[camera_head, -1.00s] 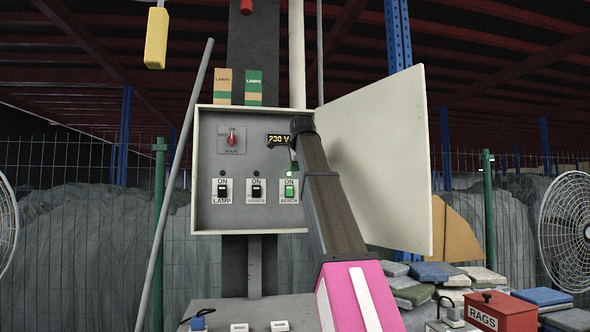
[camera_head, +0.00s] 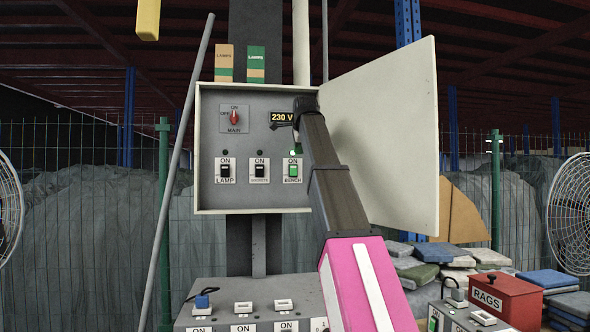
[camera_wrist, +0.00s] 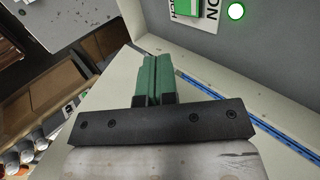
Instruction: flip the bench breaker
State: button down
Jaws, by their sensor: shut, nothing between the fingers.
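The bench breaker (camera_head: 292,170) is a green switch with ON above it and BENCH below it, at the right of the row in the open panel box. The lamp above it (camera_head: 294,152) glows green. In the wrist view the breaker (camera_wrist: 188,8) shows only partly at the top edge, with the glowing lamp (camera_wrist: 236,11) to its right. My gripper's green fingers (camera_wrist: 153,75) are pressed together and empty, below the breaker in that picture. In the head view my gripper (camera_head: 296,134) is in front of the panel, above the breaker, its fingertips hard to make out.
The LAMP breaker (camera_head: 226,171) and a middle breaker (camera_head: 259,171) are black, with dark lamps. A red MAIN knob (camera_head: 234,118) and a 230 V display (camera_head: 282,117) sit above. The open door (camera_head: 385,140) stands right of my arm. A bench with switches (camera_head: 250,300) lies below.

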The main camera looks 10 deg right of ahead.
aim_at(293, 170)
jog(key=x, duration=0.4)
jog(key=w+x, duration=0.1)
jog(key=x, duration=0.3)
jog(key=r+x, duration=0.1)
jog(key=x, duration=0.3)
jog(key=shift+w+r, duration=0.1)
jog(key=shift+w, duration=0.7)
jog(key=shift+w+f+t, duration=0.2)
jog(key=shift+f+t, duration=0.05)
jog(key=shift+t, duration=0.05)
jog(key=shift+r, duration=0.9)
